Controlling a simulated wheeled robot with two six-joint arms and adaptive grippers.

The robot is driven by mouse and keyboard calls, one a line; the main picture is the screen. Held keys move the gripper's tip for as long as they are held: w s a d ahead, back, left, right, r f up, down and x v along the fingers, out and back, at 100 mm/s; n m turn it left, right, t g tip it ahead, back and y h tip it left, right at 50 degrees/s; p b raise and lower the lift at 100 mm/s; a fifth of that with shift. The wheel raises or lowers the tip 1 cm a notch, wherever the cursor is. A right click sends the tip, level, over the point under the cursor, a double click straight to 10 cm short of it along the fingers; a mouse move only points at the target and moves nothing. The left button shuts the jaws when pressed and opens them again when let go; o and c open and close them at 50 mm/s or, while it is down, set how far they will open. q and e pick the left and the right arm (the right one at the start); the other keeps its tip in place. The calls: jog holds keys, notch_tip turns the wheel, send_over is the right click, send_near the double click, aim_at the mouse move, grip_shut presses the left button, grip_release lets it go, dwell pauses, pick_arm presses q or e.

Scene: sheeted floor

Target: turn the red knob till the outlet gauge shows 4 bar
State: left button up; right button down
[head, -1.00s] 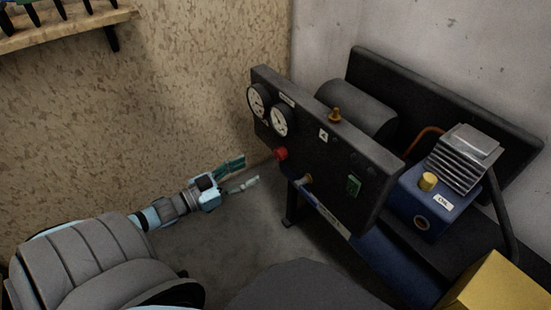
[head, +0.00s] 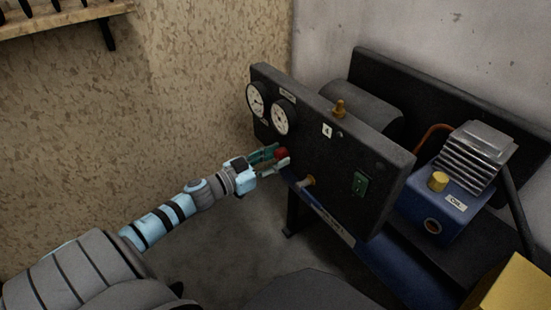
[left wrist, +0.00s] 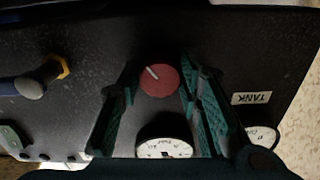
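The red knob (head: 282,153) sits on the front of a black panel, below two white round gauges. It also shows in the left wrist view (left wrist: 160,78), with a pale line pointing to its upper left. My left gripper (head: 276,157) is at the knob, its green fingers open on either side of it; I cannot tell if they touch it. The right gauge (head: 280,118) is partly hidden in the left wrist view (left wrist: 165,146). The left gauge (head: 257,99) is near a "TANK" label (left wrist: 252,98). The needle readings are too small to tell. My right gripper is not in view.
A blue pump with grey fins (head: 470,155) stands behind at right. A yellow box (head: 512,283) is at the lower right. Floor left of the panel is clear.

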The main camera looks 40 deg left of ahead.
pick_arm(q)
jog(key=c, duration=0.5)
jog(key=m+p, duration=0.2)
jog(key=m, duration=0.1)
jog(key=shift+r+m+p, duration=0.2)
jog(key=shift+m+p, duration=0.1)
jog(key=shift+p, duration=0.1)
jog(key=shift+f+m, duration=0.25)
jog(key=shift+m, duration=0.75)
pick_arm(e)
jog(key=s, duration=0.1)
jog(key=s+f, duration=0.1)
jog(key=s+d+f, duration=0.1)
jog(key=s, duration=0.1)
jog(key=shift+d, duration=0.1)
pick_arm(q)
jog(key=o, duration=1.1)
jog(key=shift+o, duration=0.2)
